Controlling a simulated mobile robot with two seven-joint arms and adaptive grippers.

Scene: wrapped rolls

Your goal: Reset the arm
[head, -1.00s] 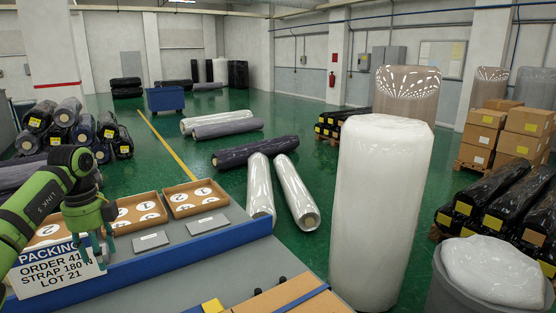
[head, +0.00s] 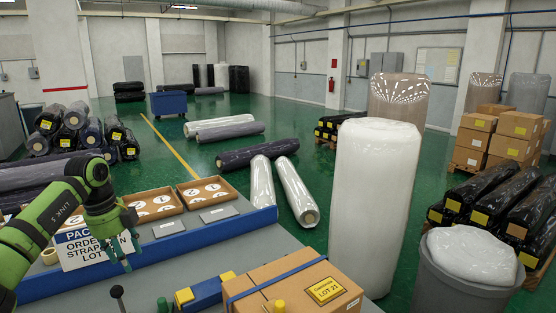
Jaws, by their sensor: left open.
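My left arm comes in from the left in the head view, green with dark joints. Its gripper (head: 122,250) is open and empty, with the fingers pointing down above the workbench (head: 205,258). It hangs in front of the white packing sign (head: 80,252) and covers part of its text. My right gripper is not in view.
Trays with white numbered discs (head: 207,193) sit at the bench's back edge. A strapped carton (head: 292,290) labelled LOT 21 and a yellow-and-blue tool (head: 203,294) are at the front. A tall white wrapped roll (head: 374,205) and a grey bin (head: 468,285) stand to the right.

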